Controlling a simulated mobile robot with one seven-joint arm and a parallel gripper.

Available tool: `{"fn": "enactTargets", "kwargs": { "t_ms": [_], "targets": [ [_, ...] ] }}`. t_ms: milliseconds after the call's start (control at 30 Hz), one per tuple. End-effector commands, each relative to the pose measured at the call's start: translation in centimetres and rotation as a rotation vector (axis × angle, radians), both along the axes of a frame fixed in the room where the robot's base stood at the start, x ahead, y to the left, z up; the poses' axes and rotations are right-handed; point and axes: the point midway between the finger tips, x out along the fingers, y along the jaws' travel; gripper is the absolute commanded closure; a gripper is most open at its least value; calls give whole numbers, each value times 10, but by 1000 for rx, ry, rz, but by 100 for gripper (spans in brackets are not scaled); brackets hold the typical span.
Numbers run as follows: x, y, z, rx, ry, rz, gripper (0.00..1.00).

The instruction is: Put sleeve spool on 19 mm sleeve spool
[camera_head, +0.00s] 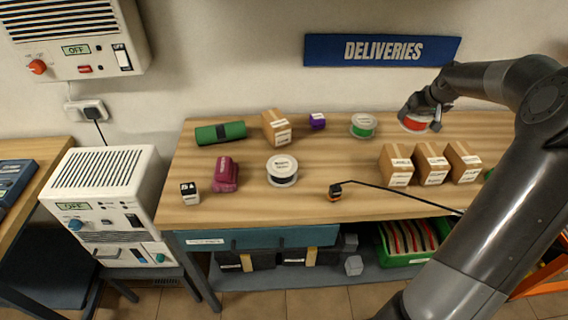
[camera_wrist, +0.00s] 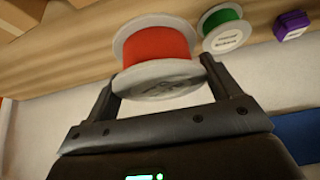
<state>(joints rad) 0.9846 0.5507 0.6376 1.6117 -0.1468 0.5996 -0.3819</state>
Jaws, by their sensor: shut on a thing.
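My gripper (camera_head: 420,118) is shut on a spool with red sleeve (camera_head: 415,124) and white flanges, above the back right of the table. In the wrist view the red spool (camera_wrist: 156,46) sits between the two fingers, its flange label too blurred to read. A white spool with green sleeve (camera_head: 363,125) stands on the table left of my gripper; it also shows in the wrist view (camera_wrist: 224,31). A larger white spool with dark sleeve (camera_head: 282,168) lies flat near the table's middle. I cannot read which spool is marked 19 mm.
Three cardboard boxes (camera_head: 431,165) stand in front of my gripper. Another box (camera_head: 276,127), a purple block (camera_head: 317,121), a green roll (camera_head: 220,133) and a maroon bundle (camera_head: 225,174) are farther left. A small dark block with a cable (camera_head: 335,191) lies near the front edge.

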Motion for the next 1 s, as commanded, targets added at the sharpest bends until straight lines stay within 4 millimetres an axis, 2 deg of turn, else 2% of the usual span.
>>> {"fn": "enactTargets", "kwargs": {
  "t_ms": [33,267,500,600,700,800,1000],
  "targets": [
    [-5,19,3,2,0,76,45],
    [-28,119,19,2,0,506,45],
    [-76,229,39,2,0,1017,45],
    [-97,265,45,1,0,1195,45],
    [-114,289,49,1,0,1326,45],
    [-125,304,51,1,0,1408,45],
    [-128,325,45,1,-1,1460,45]
  ]
}}
